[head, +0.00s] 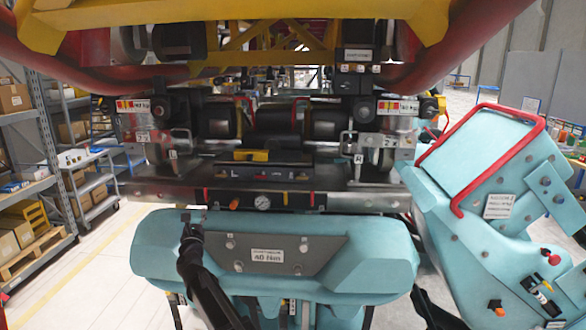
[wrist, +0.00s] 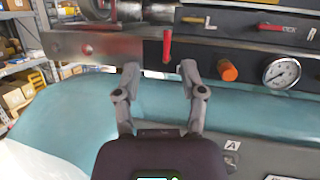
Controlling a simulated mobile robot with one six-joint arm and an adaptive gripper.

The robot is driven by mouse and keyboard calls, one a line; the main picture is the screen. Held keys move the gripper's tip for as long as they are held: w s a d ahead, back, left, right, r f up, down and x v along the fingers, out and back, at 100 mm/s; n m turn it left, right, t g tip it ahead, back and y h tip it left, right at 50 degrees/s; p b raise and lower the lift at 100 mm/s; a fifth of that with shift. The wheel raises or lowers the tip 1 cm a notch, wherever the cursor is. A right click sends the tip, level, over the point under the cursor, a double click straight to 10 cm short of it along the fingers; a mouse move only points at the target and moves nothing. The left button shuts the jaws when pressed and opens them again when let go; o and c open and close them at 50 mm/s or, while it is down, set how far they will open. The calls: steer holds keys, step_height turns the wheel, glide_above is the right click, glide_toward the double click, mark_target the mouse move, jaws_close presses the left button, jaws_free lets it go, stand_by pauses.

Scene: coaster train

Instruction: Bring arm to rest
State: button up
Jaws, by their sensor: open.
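My arm (head: 205,285) reaches up from the bottom of the head view, in front of the teal padded panel of the coaster train (head: 160,255). My gripper (wrist: 158,75) is open and empty in the wrist view, its two grey fingers well apart. Its fingertips overlap the lower edge of the metal beam in that view. A red lever (wrist: 167,46) shows just above and between the fingertips. I cannot tell whether the fingers touch anything. In the head view the gripper is small and dark, near the panel's upper left.
An orange knob (wrist: 228,73) and a round gauge (wrist: 282,73) sit right of the fingers. A teal seat with a red bar (head: 535,130) stands at the right. Shelves with boxes (head: 25,150) line the left. Open floor (head: 110,270) lies at the lower left.

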steer(key=d+f+n+g+y, duration=0.1)
steer(key=d+f+n+g, duration=0.1)
steer(key=d+n, duration=0.2)
steer(key=s+d+f+n+g+y, duration=0.1)
steer(key=d+f+n+g+y, duration=0.1)
steer(key=n, duration=0.4)
steer(key=d+f+n+g+y, duration=0.1)
steer(key=d+f+n+g, duration=0.1)
steer(key=d+f+n, duration=0.2)
steer(key=shift+s+d+n+g, duration=0.15)
steer(key=shift+d+n+g, duration=0.05)
steer(key=shift+d+n, duration=0.35)
steer(key=shift+s+d+n+g, duration=0.2)
steer(key=shift+d+n, duration=0.25)
steer(key=shift+d, duration=0.15)
steer(key=s+d+f+n+g+h, duration=0.2)
steer(key=s+d+f+n+g, duration=0.4)
steer(key=d, duration=0.6)
steer(key=s+d+f+n+g+h, duration=0.25)
steer(key=s+d+f+n, duration=0.5)
steer(key=d, duration=0.45)
steer(key=s+d+f+n+g+h, duration=0.35)
steer(key=s+d+g, duration=0.25)
steer(key=s+d, duration=0.65)
steer(key=s+f+b, duration=0.3)
steer(key=f+b, duration=1.2)
steer(key=shift+s+a+y, duration=0.15)
steer(key=shift+a+y, duration=0.15)
steer(key=shift+a, duration=0.15)
steer(key=shift+r, duration=0.1)
